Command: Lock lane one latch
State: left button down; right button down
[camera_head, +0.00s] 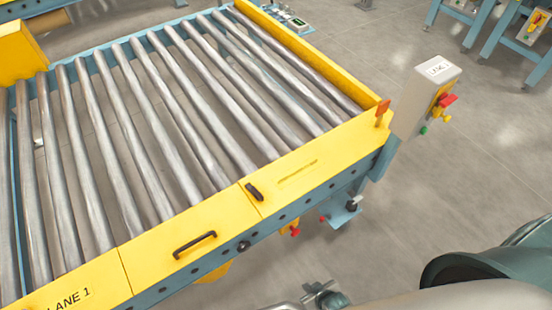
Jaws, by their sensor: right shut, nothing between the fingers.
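The lane one conveyor has a yellow front rail (160,250) marked "LANE 1" at lower left. A small black latch-like piece (254,191) lies on the rail just right of a panel seam. I cannot tell whether it is locked. A black bar handle (195,244) is fixed on the panel left of that seam. My right gripper (322,292) is at the bottom edge, partly cut off, shut and empty. It is below and apart from the rail, the handle and the black piece. My left gripper is not in view.
Grey metal rollers (150,130) fill the conveyor bed. A white control box (428,92) with red and green buttons stands at the rail's right end, beside an orange tab (382,112). Open grey floor (440,190) lies to the right. My right arm covers the lower right.

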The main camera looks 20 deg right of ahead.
aim_at(258, 196)
jog(key=i+l, duration=0.1)
jog(key=l, duration=0.25)
jog(key=i+l, duration=0.1)
jog(key=l, duration=0.25)
jog(key=i+l, duration=0.1)
jog(key=l, duration=0.2)
jog(key=i+l, duration=0.1)
jog(key=l, duration=0.25)
